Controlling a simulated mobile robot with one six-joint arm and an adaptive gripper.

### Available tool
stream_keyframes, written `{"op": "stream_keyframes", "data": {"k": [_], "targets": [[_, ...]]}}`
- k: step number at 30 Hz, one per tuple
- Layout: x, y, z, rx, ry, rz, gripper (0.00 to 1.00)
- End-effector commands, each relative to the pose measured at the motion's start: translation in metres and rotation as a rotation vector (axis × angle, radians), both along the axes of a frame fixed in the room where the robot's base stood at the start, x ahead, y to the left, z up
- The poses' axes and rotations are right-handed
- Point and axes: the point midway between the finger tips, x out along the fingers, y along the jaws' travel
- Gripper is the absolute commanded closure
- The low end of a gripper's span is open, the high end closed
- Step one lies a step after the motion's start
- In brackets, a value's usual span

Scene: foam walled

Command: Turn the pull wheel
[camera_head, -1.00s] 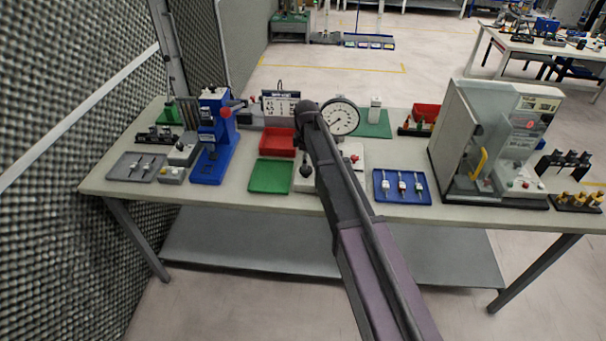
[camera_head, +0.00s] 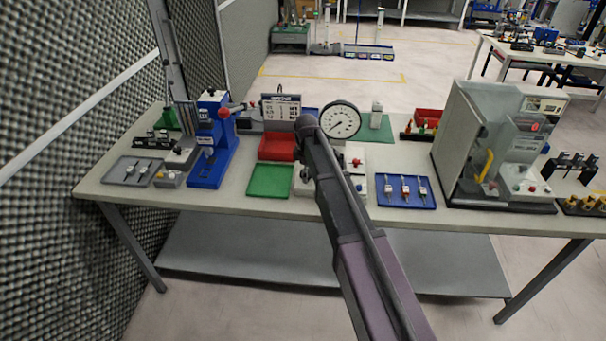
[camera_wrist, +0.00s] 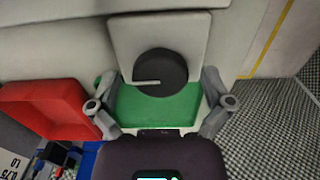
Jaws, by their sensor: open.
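In the wrist view a round black wheel (camera_wrist: 161,72) with a pale bar or mark at its left sits on a light grey plate (camera_wrist: 120,36), above a green surface (camera_wrist: 160,108). My gripper (camera_wrist: 158,100) is open, with one grey finger to the left of the wheel and one to the right. Nothing is held between them. I cannot tell how far apart wheel and fingers are in depth. In the head view my arm reaches over the table to beside the dial gauge (camera_head: 341,120); the wheel cannot be made out there.
A red bin (camera_wrist: 45,108) lies left of the gripper in the wrist view. On the table (camera_head: 240,205) stand a blue press (camera_head: 212,140), a green tray (camera_head: 270,181), a blue tray (camera_head: 405,191) and a grey cabinet machine (camera_head: 475,140). A foam wall (camera_head: 60,220) borders the left.

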Motion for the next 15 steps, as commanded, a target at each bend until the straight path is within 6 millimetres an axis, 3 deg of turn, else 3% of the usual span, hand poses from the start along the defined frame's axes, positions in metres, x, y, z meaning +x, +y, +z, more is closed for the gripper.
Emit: {"op": "stream_keyframes", "data": {"k": [3,11,13,14,15], "targets": [[0.0,0.0,0.0,0.0,0.0,0.0,0.03],[0.0,0.0,0.0,0.0,0.0,0.0,0.8],[0.0,0.0,0.0,0.0,0.0,0.0,0.81],[0.002,0.02,0.0,0.0,0.0,0.007,0.81],[0.0,0.011,0.0,0.001,0.001,0.004,0.81]]}}
